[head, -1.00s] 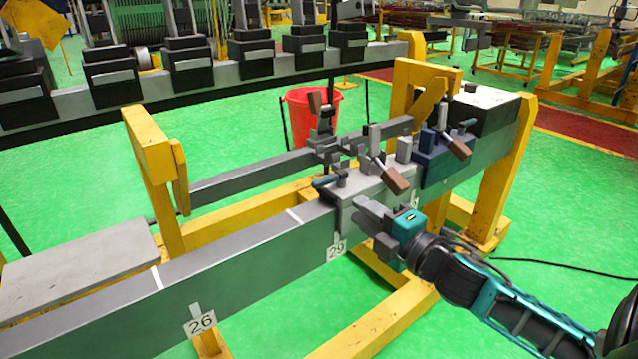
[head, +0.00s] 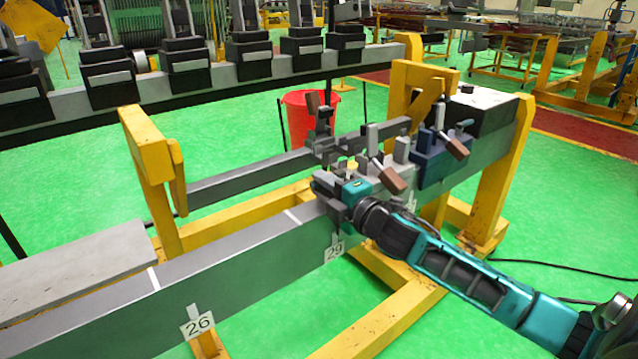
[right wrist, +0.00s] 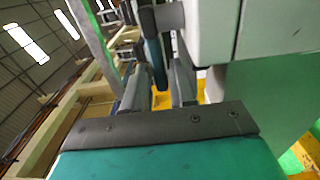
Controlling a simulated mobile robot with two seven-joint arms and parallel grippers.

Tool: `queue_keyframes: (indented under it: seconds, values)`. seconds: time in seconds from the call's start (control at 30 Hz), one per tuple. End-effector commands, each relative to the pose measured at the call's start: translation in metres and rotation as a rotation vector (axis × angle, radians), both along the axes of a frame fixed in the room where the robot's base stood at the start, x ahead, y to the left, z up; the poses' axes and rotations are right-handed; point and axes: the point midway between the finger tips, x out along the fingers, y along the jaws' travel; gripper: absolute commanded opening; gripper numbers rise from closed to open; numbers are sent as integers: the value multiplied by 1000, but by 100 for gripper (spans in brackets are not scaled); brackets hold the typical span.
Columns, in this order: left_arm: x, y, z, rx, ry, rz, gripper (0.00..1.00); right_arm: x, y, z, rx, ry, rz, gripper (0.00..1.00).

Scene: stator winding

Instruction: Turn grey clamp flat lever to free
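The grey clamp (head: 403,162) sits on the long grey beam above the "29" tag, its near part hidden behind my right gripper in the head view. Its flat lever has a dark teal handle (right wrist: 154,60), which shows in the right wrist view between my fingers, beside the pale clamp body (right wrist: 212,30). My right gripper (head: 324,186) is at the clamp's near-left end in the head view. In the right wrist view its two fingers (right wrist: 157,92) are apart, one on each side of the handle; contact cannot be told. My left gripper is not in view.
A dark blue clamp (head: 430,160) stands just behind the grey one. A brown-handled lever (head: 394,178) sticks out close to my right wrist. Yellow stands (head: 148,150) carry the beam (head: 235,255). A red bucket (head: 300,110) stands behind.

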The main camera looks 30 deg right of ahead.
Motion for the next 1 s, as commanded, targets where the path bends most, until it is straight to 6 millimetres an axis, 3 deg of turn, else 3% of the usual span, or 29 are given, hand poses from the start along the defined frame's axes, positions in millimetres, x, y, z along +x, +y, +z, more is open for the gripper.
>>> queue_keyframes:
  seconds: [0.2, 0.53, 0.8, 1.0]
  values:
    - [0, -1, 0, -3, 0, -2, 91, 15, 1, 0, 1, 0, 0, 26]
    - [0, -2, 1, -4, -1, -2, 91, 18, 2, 0, 1, 0, 1, 26]
    - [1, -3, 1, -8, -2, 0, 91, 17, 2, 0, 1, 1, 1, 2]
    - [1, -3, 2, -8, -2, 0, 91, 17, 2, 0, 1, 1, 1, 0]
